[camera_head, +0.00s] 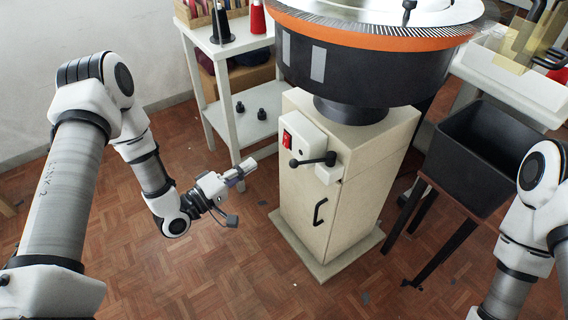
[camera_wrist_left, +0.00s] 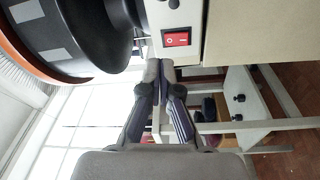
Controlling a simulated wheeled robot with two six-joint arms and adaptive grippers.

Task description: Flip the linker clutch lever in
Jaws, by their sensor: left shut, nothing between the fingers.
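The black clutch lever (camera_head: 312,161) with a ball knob sits on the white control box (camera_head: 305,137) on the cream machine cabinet, lying roughly level across it. My left gripper (camera_head: 250,164) is shut and empty, to the left of the lever and apart from it. In the left wrist view my left gripper (camera_wrist_left: 160,68) has its fingertips together, just below the red switch (camera_wrist_left: 177,39) in the picture. A small dark knob (camera_wrist_left: 173,4) at the top edge there may be part of the lever. My right arm shows at the right, but its gripper is out of view.
The large round orange-rimmed dial (camera_head: 390,40) overhangs the cabinet (camera_head: 310,210). A white shelf (camera_head: 240,125) with thread cones stands behind at left. A black bin (camera_head: 485,155) on a stand is to the right.

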